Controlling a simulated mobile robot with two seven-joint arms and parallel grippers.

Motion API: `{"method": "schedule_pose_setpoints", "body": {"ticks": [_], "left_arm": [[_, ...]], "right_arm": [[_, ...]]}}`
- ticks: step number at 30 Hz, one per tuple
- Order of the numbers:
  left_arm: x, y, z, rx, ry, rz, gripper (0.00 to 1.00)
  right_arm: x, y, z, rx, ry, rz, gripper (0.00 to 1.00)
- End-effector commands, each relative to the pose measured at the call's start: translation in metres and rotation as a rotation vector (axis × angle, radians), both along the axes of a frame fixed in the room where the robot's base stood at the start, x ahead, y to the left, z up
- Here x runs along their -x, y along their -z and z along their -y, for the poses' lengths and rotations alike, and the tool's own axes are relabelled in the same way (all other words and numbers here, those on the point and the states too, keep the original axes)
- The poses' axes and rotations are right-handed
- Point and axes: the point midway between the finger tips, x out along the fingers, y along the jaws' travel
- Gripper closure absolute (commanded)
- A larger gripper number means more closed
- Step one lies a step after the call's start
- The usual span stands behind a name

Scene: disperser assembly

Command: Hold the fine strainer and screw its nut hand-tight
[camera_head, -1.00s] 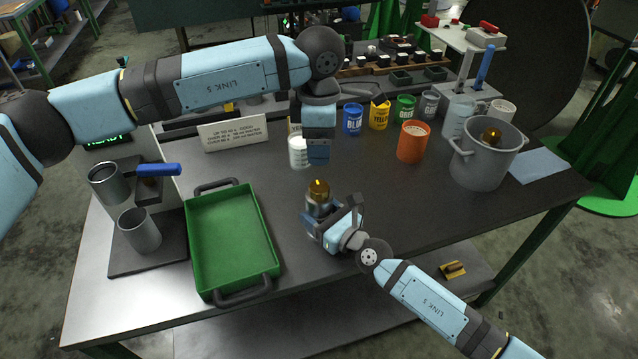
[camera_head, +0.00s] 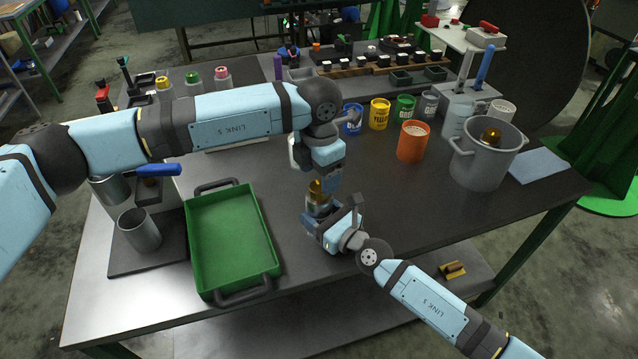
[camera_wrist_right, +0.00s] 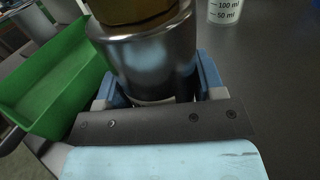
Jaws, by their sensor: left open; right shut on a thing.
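The fine strainer (camera_wrist_right: 155,55) is a shiny steel cylinder held upright between the fingers of my right gripper (camera_wrist_right: 160,80) in the right wrist view. In the head view my right gripper (camera_head: 320,215) holds it just above or on the table, right of the green tray. The brass nut (camera_head: 317,188) sits on top of the strainer; its lower part also shows in the right wrist view (camera_wrist_right: 135,10). My left gripper (camera_head: 331,180) is open, pointing down right over the nut. Its fingertips partly hide the nut, and I cannot tell whether they touch it.
The green tray (camera_head: 200,245) lies to the left, with steel cups (camera_head: 140,232) beyond it. An orange cup (camera_head: 412,142) and a grey pot (camera_head: 482,160) stand to the right. The table's right front is clear.

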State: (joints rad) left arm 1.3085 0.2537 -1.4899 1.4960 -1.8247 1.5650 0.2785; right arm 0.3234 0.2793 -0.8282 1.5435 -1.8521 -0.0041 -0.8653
Motion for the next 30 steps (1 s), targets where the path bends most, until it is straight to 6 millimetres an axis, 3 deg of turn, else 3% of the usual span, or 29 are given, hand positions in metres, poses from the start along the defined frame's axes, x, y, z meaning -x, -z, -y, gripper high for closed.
{"method": "schedule_pose_setpoints", "body": {"ticks": [6, 18, 24, 30], "left_arm": [[0.0, 0.028, 0.0, 0.0, 0.0, -0.001, 0.3], [0.0, 0.036, 0.0, 0.0, 0.0, 0.0, 0.3], [0.0, 0.035, 0.0, 0.0, 0.0, 0.0, 0.76], [0.0, 0.035, 0.0, -0.001, 0.005, 0.001, 0.79]], "right_arm": [[0.0, 0.0, 0.0, 0.0, 0.0, 0.0, 0.77], [0.0, 0.0, 0.0, 0.0, 0.0, 0.0, 0.77], [0.0, 0.0, 0.0, 0.0, 0.0, 0.0, 0.77], [0.0, 0.0, 0.0, 0.0, 0.0, 0.0, 0.77]]}}
